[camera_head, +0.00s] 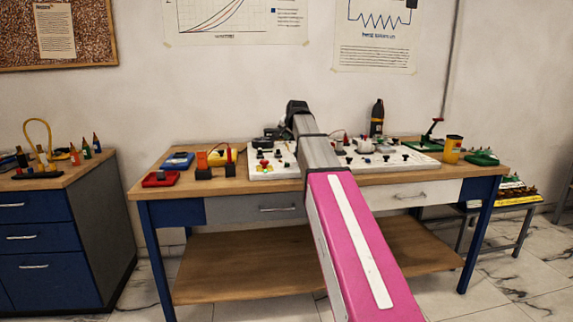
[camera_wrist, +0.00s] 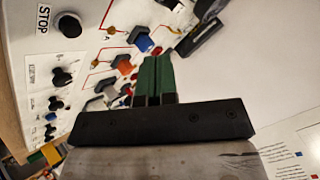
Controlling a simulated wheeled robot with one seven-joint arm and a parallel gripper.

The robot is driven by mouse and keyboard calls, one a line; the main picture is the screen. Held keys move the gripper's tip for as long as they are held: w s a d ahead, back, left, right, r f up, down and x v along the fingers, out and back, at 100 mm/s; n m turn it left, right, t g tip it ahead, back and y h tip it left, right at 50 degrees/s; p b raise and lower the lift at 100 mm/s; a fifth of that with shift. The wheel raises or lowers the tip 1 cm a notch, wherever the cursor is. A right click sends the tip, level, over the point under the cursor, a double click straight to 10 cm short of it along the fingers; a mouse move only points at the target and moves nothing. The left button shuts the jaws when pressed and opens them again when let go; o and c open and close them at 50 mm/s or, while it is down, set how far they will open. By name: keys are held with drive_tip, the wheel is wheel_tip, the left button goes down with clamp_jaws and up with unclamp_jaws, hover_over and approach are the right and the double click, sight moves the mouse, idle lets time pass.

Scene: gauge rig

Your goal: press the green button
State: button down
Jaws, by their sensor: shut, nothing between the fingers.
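The white panel (camera_head: 272,174) lies on the workbench and bears several small coloured buttons and knobs. In the wrist view, the panel (camera_wrist: 98,22) shows a slanting row with a blue button (camera_wrist: 142,40) and an orange button (camera_wrist: 123,64). My gripper (camera_wrist: 157,60) has green fingers, shut and empty, pointing toward the panel just right of this row. I cannot pick out the green button for sure in either view; my fingers hide part of the panel. In the head view, my arm reaches over the bench and covers the middle of the panel.
On the workbench (camera_head: 350,178), a red tray (camera_head: 160,179) and a blue device (camera_head: 178,160) stand left, a yellow cup (camera_head: 453,149) right. A dark bottle (camera_head: 377,118) stands behind.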

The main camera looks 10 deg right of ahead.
drive_tip(key=shift+f, duration=4.4)
drive_tip(key=shift+f, duration=0.1)
drive_tip(key=shift+f, duration=0.35)
drive_tip(key=shift+f, duration=0.5)
drive_tip(key=shift+r, duration=0.95)
drive_tip(key=shift+r, duration=0.1)
drive_tip(key=shift+r, duration=2.4)
